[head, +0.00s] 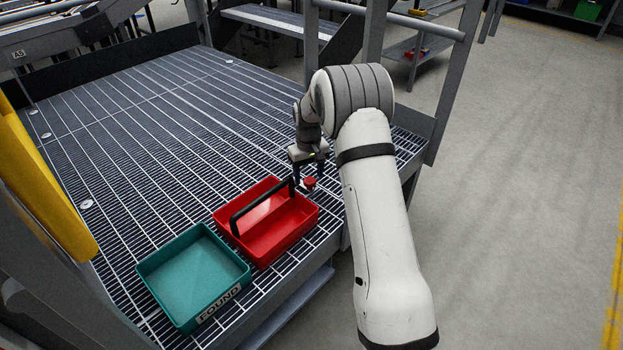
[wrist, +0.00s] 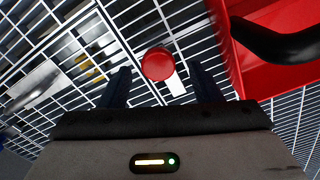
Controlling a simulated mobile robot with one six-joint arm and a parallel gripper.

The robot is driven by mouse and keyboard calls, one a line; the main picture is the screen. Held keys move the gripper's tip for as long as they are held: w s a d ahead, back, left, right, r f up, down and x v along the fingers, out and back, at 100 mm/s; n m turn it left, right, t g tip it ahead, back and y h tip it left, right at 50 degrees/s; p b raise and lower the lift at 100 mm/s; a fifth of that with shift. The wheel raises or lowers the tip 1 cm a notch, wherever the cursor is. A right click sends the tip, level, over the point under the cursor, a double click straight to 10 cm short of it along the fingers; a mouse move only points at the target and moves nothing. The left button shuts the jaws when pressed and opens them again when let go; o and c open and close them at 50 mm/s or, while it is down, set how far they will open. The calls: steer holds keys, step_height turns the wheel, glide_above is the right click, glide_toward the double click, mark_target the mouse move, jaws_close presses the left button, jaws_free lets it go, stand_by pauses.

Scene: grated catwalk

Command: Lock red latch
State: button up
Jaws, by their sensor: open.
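The red latch (head: 309,183) shows as a small round red knob on a pale plate, just beyond the right corner of the red tray. In the wrist view the red knob (wrist: 157,64) lies ahead of and between my two dark fingers, with the pale strip beside it. My gripper (head: 309,173) is open and empty, pointing down close to the knob. In the wrist view its fingers (wrist: 160,85) stand apart on either side. I cannot tell whether a finger touches the knob.
A red tray (head: 296,232) with a black handle (head: 262,206) stands close beside my gripper. A teal bin (head: 160,261) marked "FOUND" sits to its left on the grating (head: 150,130). Railing posts (head: 455,80) rise behind my arm. The grating is clear further back.

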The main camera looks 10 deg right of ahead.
steer(key=shift+d+f, duration=0.1)
steer(key=shift+f, duration=0.75)
steer(key=shift+c, duration=0.5)
jaws_close()
steer(key=shift+d, duration=0.25)
steer(key=shift+a, duration=0.1)
